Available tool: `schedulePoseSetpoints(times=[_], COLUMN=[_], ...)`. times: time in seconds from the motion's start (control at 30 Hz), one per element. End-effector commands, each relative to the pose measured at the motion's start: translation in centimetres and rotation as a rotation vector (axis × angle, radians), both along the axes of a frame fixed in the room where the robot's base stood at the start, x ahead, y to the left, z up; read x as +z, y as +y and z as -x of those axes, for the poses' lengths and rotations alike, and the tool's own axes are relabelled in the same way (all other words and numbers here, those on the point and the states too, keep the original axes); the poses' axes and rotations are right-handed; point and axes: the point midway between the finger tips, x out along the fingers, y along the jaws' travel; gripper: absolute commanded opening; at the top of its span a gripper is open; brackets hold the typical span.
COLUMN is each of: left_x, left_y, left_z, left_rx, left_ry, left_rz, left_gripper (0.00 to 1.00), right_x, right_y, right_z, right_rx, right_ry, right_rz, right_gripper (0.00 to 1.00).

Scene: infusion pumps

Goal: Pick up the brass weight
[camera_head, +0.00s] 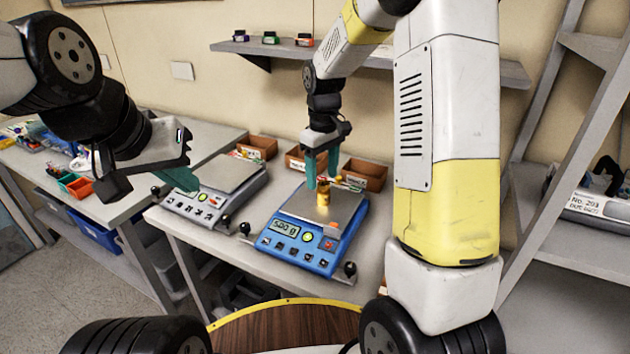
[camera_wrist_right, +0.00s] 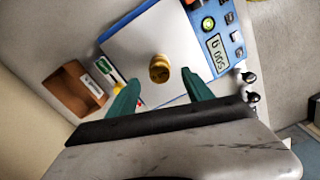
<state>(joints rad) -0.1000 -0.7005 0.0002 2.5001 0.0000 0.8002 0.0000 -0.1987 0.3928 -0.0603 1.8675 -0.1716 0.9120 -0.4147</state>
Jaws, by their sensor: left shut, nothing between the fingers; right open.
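The brass weight (camera_head: 323,193) stands upright on the metal pan (camera_head: 345,208) of the blue scale (camera_head: 300,243). It also shows in the right wrist view (camera_wrist_right: 159,68), near the middle of the pan. My right gripper (camera_head: 322,180) is open above the pan, its green fingers pointing down close to the weight. In the right wrist view the weight lies ahead of the gap between the fingertips (camera_wrist_right: 160,82), with no visible contact. My left gripper (camera_head: 190,182) is shut and empty, held to the left near the grey scale.
A grey scale (camera_head: 205,212) stands left of the blue one. Brown bins (camera_head: 365,173) sit behind the scales, one close to my right gripper. A wall shelf (camera_head: 380,58) hangs above. My right arm covers part of the right side.

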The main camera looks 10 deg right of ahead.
Motion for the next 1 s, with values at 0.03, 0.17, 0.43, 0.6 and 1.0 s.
schedulePoseSetpoints(times=[0.03,0.17,0.43,0.6,1.0], left_x=[0.0,0.0,0.0,0.0,0.0], left_y=[0.0,0.0,0.0,0.0,0.0], left_z=[0.0,0.0,0.0,0.0,0.0], left_rx=[0.0,0.0,0.0,0.0,0.0], left_ry=[0.0,0.0,0.0,0.0,0.0], left_rz=[0.0,0.0,0.0,0.0,0.0], left_gripper=[0.0,0.0,0.0,0.0,0.0], right_x=[-0.8,-2.9,-4.2,-4.2,-4.2], right_y=[-0.1,-0.2,-0.2,-0.2,-0.2], right_z=[0.3,0.4,0.3,0.4,0.3], right_rx=[0.0,0.0,-0.001,-0.001,-0.001], right_ry=[0.004,0.004,0.0,0.0,0.0], right_rz=[0.001,0.0,0.0,0.0,0.0], right_gripper=[0.59,0.59,0.59,0.5,0.0])
